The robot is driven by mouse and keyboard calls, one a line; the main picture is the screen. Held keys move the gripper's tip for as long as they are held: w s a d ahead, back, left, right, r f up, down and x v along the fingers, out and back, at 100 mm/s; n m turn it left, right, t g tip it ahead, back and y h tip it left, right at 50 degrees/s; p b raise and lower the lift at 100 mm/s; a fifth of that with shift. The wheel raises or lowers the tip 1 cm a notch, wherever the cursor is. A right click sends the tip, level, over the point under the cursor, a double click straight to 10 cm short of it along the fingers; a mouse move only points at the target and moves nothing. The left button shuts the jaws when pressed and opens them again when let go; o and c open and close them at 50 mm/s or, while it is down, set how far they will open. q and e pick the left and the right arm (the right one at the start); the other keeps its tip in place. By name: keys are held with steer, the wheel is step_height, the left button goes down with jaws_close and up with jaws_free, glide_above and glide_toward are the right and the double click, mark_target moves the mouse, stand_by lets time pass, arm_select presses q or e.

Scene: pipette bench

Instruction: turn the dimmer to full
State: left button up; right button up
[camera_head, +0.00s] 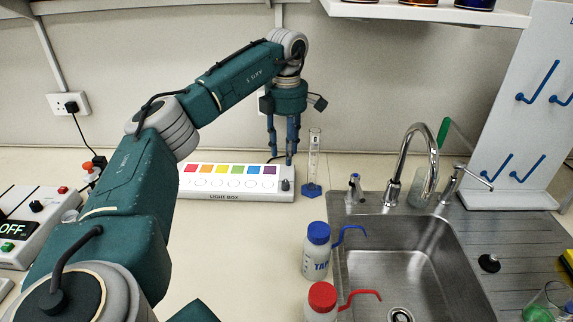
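The light box (212,194) is a white box on the bench near the wall, with a row of coloured squares and a row of round outlines below them. Its dimmer, a small grey knob (285,184), is at the right end of the front. My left gripper (280,158) points down over the right end of the box. Its two blue fingers are apart with nothing seen between them. The fingertips look just behind and above the knob; contact cannot be made out. My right gripper is not in view.
A clear measuring cylinder (314,155) with a blue base stands close right of the box. A blue-capped bottle (317,252) and a red-capped bottle (322,301) stand left of the sink (385,262). An instrument reading OFF (30,225) is at left.

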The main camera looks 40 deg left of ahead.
mark_target(285, 183)
arm_select(q)
step_height(285, 183, down, 3)
steer(key=shift+a+r+p, duration=0.1)
steer(key=shift+r+p, duration=0.05)
steer(key=shift+p, duration=0.15)
step_height(285, 183, down, 7)
steer(key=shift+a+r+p, duration=0.1)
steer(key=shift+p, duration=0.55)
steer(key=shift+w+f, duration=0.1)
steer(key=shift+f, duration=0.4)
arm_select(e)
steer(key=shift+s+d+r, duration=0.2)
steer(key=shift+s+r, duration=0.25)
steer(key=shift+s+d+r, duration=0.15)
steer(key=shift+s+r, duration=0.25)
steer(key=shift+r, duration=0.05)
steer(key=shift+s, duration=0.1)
arm_select(q)
jaws_close()
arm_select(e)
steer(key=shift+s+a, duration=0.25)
